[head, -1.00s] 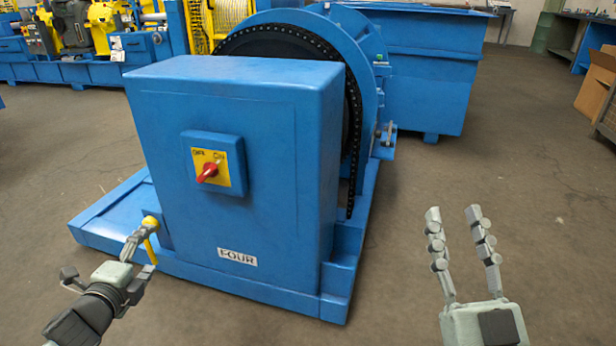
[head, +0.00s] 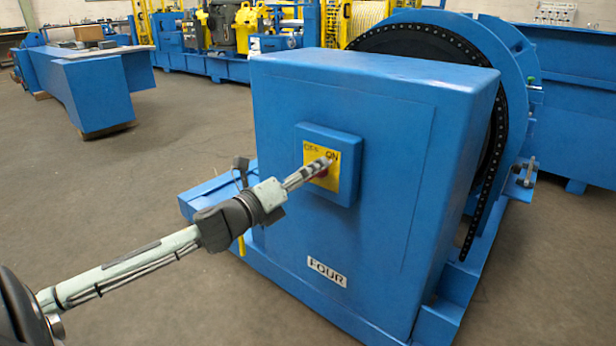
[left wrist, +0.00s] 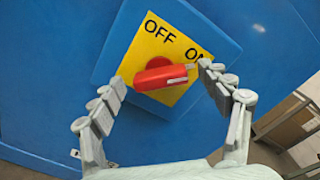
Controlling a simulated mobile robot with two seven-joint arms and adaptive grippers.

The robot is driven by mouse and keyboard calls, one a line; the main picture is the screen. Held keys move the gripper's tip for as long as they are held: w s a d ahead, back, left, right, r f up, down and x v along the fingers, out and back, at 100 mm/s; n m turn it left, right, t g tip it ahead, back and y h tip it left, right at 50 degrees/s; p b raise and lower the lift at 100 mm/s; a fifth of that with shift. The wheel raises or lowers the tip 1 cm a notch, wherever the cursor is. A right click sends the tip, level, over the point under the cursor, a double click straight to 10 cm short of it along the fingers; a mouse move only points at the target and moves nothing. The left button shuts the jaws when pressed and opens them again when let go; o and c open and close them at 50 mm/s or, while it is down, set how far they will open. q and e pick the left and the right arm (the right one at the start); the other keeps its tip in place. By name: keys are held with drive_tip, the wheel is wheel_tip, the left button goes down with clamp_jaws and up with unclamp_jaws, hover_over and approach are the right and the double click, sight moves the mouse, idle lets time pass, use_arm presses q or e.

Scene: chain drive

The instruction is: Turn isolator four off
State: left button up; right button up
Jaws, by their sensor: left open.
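The isolator switch is a blue box (head: 345,150) with a yellow plate (head: 333,160) on the front of the blue housing labelled FOUR (head: 326,270). In the left wrist view its red handle (left wrist: 160,77) lies nearly sideways, with its pale-marked end towards ON; OFF is at the upper left. My left gripper (head: 318,170) is at the switch and covers most of the handle in the head view. In the left wrist view the left gripper (left wrist: 162,85) is open, with fingers on both sides of the handle; whether they touch it is unclear. My right gripper is out of view.
The blue housing (head: 350,85) stands on a blue base beside a large chain wheel (head: 440,45). A blue beam bench (head: 90,85) stands at the left.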

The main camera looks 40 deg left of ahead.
use_arm(q)
drive_tip(key=shift+w, duration=0.3)
